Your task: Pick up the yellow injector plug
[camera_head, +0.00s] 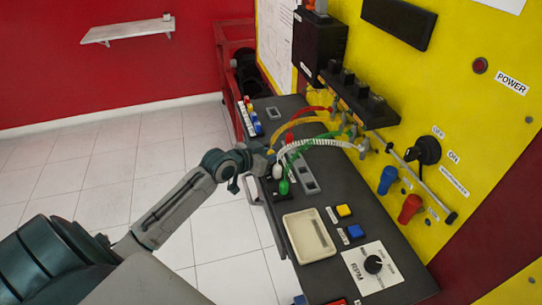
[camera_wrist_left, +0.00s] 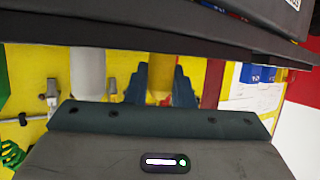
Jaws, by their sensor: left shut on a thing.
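The yellow injector plug (camera_wrist_left: 160,75) shows upright between the bluish fingers of my left gripper (camera_wrist_left: 172,88) in the left wrist view. In the head view my left gripper (camera_head: 264,158) is at the near edge of the dark console, shut on the plug, and mostly hides it. A yellow cable (camera_head: 305,129) arches from there to the injectors (camera_head: 352,135) on the rail. The white plug (camera_head: 278,172) and green plug (camera_head: 284,187) are just beside the gripper, nearer me. The red plug (camera_head: 289,138) is beyond it. My right gripper is out of view.
The dark console (camera_head: 325,200) carries a cream tray (camera_head: 308,237), a yellow button (camera_head: 344,210), a blue button (camera_head: 355,231) and an RPM dial (camera_head: 373,264). A yellow panel (camera_head: 455,120) rises at the right. Tiled floor (camera_head: 110,165) lies clear at the left.

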